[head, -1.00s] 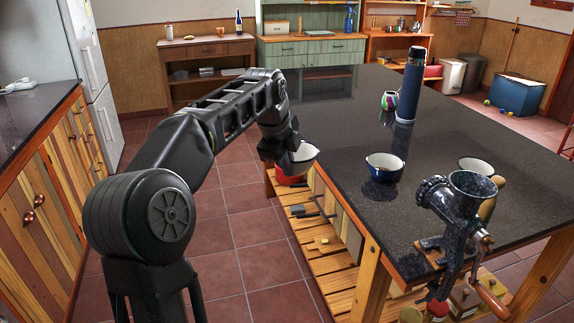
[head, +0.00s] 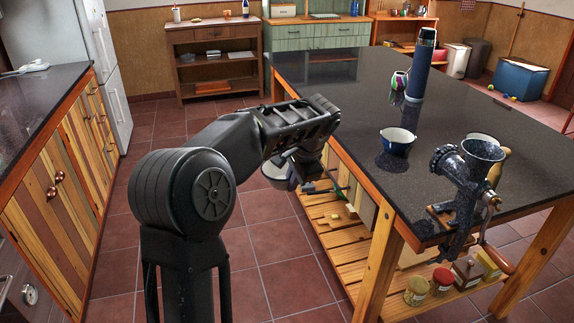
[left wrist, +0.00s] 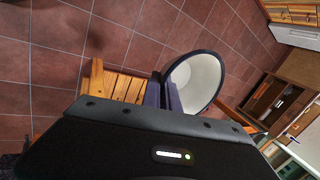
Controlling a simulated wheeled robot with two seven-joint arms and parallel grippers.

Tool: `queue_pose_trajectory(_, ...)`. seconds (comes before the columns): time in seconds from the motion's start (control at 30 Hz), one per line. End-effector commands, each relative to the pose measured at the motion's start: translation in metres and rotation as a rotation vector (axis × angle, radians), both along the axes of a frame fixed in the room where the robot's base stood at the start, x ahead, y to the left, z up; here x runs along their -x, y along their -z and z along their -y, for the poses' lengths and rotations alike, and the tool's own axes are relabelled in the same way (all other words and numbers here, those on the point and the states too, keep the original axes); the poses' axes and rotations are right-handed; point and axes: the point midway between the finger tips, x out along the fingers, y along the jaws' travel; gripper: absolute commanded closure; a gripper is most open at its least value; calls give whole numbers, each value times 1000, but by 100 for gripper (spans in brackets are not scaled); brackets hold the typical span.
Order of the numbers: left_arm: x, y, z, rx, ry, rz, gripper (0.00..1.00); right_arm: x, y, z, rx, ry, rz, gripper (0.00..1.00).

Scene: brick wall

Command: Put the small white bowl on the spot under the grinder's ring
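My left gripper (head: 300,174) is shut on the rim of a small bowl (head: 274,174) with a pale inside and a dark rim. The gripper partly hides the bowl in the head view. In the left wrist view the bowl (left wrist: 196,82) is beside the fingers (left wrist: 163,95), and its white inside looks empty. The bowl is off the table's left edge, above the floor and slatted shelf. The dark metal grinder (head: 462,185) stands at the table's near corner, its round ring-like end (head: 444,160) facing left. The spot under that ring cannot be made out clearly. My right gripper is not in view.
A dark blue bowl (head: 397,143) stands on the black tabletop (head: 350,95) behind the grinder. Jars (head: 417,291) sit on the lower shelf (head: 345,238).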

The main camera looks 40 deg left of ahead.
Motion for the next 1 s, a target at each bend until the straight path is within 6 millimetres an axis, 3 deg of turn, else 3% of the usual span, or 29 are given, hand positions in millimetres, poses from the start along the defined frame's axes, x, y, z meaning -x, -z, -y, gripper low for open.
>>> queue_pose_trajectory(0.13,-7,42,40,-8,-287,-6,100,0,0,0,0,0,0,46)
queue_pose_trajectory(0.23,-11,65,83,-10,-456,-2,100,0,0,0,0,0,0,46)
queue_pose_trajectory(0.4,-20,77,167,-6,-522,6,100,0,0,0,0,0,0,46)
queue_pose_trajectory(0.53,-23,74,215,-1,-463,5,100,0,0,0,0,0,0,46)
queue_pose_trajectory(0.7,-24,70,243,1,-411,3,100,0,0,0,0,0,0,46)
queue_pose_trajectory(1.0,-24,70,245,4,-405,3,100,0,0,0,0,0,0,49)
